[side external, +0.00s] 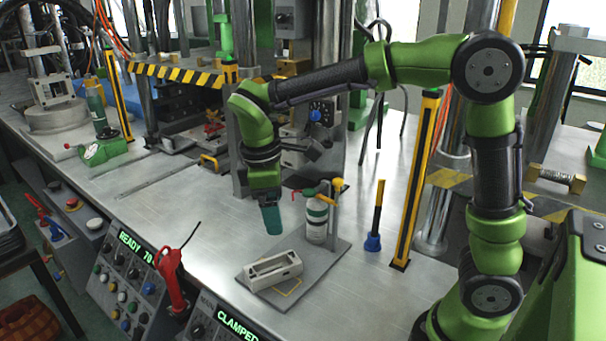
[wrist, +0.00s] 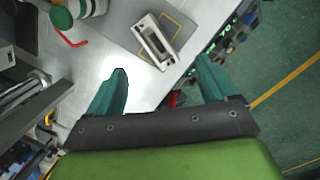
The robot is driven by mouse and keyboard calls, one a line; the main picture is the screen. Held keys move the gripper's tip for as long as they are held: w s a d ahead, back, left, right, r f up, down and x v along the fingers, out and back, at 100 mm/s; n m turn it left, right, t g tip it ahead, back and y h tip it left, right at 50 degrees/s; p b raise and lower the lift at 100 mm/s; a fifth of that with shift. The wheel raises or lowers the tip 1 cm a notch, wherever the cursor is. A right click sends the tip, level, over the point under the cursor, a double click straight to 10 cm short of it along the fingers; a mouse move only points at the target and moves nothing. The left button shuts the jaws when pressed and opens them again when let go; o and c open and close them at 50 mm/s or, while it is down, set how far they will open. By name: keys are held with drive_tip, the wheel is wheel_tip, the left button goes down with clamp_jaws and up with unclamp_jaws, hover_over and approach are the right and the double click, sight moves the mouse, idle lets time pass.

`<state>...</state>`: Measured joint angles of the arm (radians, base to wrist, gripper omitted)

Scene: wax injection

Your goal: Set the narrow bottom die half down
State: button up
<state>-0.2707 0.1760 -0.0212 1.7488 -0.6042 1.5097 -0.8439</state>
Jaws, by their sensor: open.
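The narrow bottom die half (side external: 272,271) is a pale grey-white block with a long open slot in its top. It rests on a grey plate (side external: 255,284) with a yellow outline at the table's front edge.
A white-and-green bottle (side external: 316,220) with a red nozzle stands on the plate's far side. A yellow-black post (side external: 415,180) and a blue-based rod (side external: 373,242) stand to the right. A red hand tool (side external: 172,277) hangs at the front panel.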

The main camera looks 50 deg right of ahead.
drive_tip(key=s+d+r+m+t+y, duration=0.1)
drive_tip(key=s+m+t+y, duration=0.1)
drive_tip(key=s+m, duration=0.4)
drive_tip(key=s+d+r+m+t+y, duration=0.2)
drive_tip(key=s+m+t, duration=0.3)
drive_tip(key=s+m, duration=0.1)
drive_tip(key=shift+s+r, duration=0.3)
drive_tip(key=shift+s, duration=0.3)
drive_tip(key=shift+c, duration=0.5)
